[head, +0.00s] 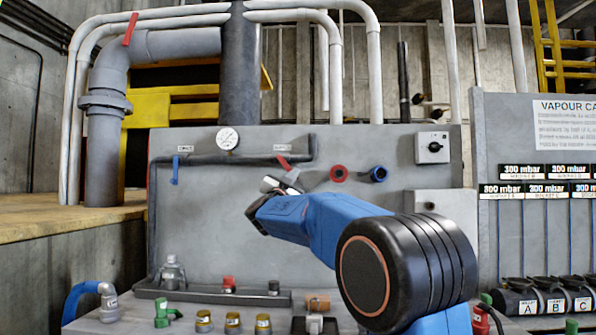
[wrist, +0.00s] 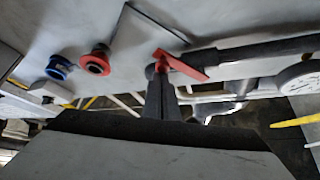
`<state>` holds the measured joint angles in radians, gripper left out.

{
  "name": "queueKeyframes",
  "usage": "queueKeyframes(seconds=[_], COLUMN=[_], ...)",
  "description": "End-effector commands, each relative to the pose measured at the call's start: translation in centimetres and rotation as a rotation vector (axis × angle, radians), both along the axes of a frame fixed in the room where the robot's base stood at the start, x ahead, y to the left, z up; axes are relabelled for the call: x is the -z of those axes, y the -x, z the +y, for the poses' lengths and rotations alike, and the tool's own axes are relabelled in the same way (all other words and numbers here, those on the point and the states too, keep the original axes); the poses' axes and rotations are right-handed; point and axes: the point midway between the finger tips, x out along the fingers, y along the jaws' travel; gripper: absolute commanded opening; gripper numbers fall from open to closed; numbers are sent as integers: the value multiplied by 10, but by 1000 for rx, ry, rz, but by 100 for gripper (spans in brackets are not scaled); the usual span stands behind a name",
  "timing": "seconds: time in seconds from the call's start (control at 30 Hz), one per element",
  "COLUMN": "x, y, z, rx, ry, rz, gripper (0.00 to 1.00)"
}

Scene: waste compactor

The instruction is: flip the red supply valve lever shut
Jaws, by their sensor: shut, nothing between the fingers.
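In the wrist view the red lever (wrist: 182,66) lies slanted across the pipe end, just past my fingertips. My gripper (head: 291,177) is shut and empty, right below the lever in the head view. In the wrist view the gripper (wrist: 160,82) points at the lever's pivot end and overlaps it. I cannot tell whether they touch. Part of the valve body is hidden behind the fingers.
A blue lever (head: 175,169) and a gauge (head: 228,138) are left along the pipe. A red port (head: 338,174) and a blue port (head: 378,174) are close on the right. Another red lever (head: 130,28) is on the large pipe. Jars and fittings stand below.

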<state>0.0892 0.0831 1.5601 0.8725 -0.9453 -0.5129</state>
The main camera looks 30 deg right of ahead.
Motion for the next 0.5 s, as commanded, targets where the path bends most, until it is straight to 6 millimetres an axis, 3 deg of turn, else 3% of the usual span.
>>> queueKeyframes(seconds=[0.5], x=[19], y=[-21], z=[30], rx=[-2], ry=[-378], rz=[-255], gripper=[0])
